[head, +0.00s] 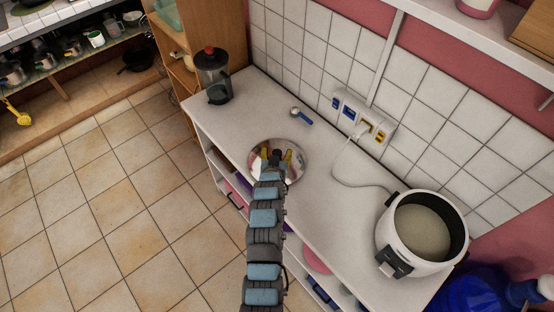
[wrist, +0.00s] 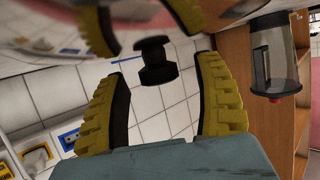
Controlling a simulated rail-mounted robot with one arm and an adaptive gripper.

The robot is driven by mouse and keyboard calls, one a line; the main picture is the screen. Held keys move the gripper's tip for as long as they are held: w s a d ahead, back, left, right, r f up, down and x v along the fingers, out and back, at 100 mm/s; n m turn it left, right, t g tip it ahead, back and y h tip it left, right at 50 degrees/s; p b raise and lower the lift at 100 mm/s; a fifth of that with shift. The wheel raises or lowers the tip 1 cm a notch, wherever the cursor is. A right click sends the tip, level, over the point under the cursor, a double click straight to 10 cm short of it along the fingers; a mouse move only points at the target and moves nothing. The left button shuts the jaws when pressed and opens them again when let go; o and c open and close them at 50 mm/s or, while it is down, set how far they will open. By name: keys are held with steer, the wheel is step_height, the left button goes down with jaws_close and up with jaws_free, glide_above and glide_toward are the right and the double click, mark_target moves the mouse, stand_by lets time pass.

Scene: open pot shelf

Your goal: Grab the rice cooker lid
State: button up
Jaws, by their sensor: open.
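The rice cooker lid (head: 262,150) is a round, shiny metal lid on the white shelf top, left of the cooker. Its mirror-like surface (wrist: 150,15) fills the upper edge of the wrist view, with my fingers reflected in it. Its black knob (wrist: 155,62) stands out between my fingers. My gripper (head: 279,158) is over the lid; its yellow fingers are open (wrist: 163,66), one on each side of the knob, with visible gaps. My arm hides part of the lid in the head view.
The white rice cooker (head: 388,235) stands open at the right, with pale contents and a cord to the wall sockets (head: 362,122). A blender-like jar (head: 213,80) stands at the back left, and a blue-handled spoon (head: 300,116) lies by the tiled wall. A blue bottle (head: 475,292) is lower right.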

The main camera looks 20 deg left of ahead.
steer(key=shift+w+a, duration=0.1)
steer(key=shift+w, duration=0.15)
steer(key=shift+f, duration=0.1)
jaws_close()
